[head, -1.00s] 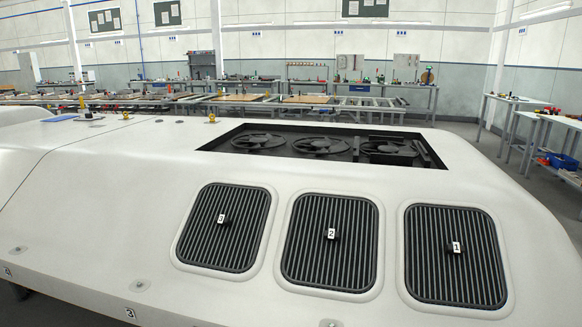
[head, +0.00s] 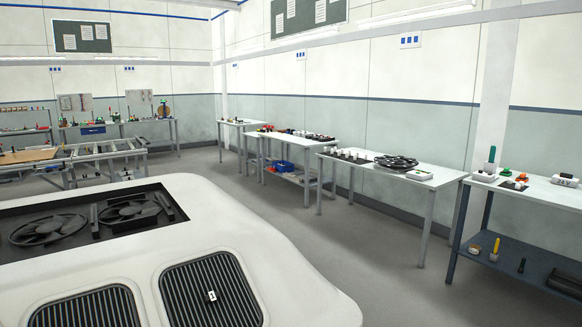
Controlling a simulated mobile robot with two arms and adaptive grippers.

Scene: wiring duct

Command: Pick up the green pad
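No green pad can be made out for certain. On the near right table (head: 545,192) a tall green piece (head: 491,158) stands upright on a white base. A small green item (head: 506,171) lies beside it, next to orange and dark pieces; these are too small to identify as a pad. Neither of my grippers is in the head view.
A large white housing (head: 120,245) with dark fans (head: 128,212) and slatted grilles (head: 211,292) fills the lower left. A table with a black fan (head: 396,161) stands along the right wall. Grey floor (head: 365,255) between housing and tables is free.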

